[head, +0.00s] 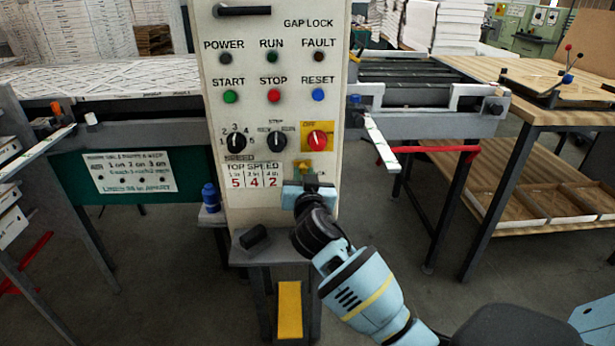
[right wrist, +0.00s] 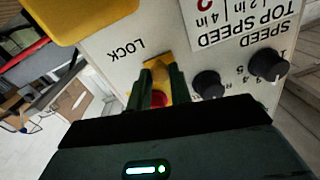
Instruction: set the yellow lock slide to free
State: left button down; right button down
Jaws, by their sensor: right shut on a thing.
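The yellow lock slide (head: 303,167) is low on the front of the pale control panel (head: 268,120), under the yellow-backed red knob. My right gripper (head: 311,181) is at the panel there and hides the slide's lower part. In the right wrist view, the yellow slide (right wrist: 156,70) sits between the two dark fingers (right wrist: 161,82), which are shut on it. The word LOCK shows upside down beside it. Something red shows between the fingers, partly hidden. I cannot read the free mark. My left gripper is not in view.
The red knob on its yellow plate (head: 307,136) is close above the slide. Black dials (head: 278,140) are to its left. A black block (head: 253,237) lies on the ledge below the panel. A conveyor (head: 430,125) and a wooden table (head: 560,105) stand to the right.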

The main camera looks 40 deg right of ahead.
jog(key=c, duration=1.3)
grip_release()
jog(key=shift+w+a, duration=0.1)
jog(key=shift+a, duration=0.15)
jog(key=shift+o, duration=0.2)
jog(key=v, duration=0.7)
jog(key=shift+s, duration=0.4)
jog(key=shift+a+f, duration=0.1)
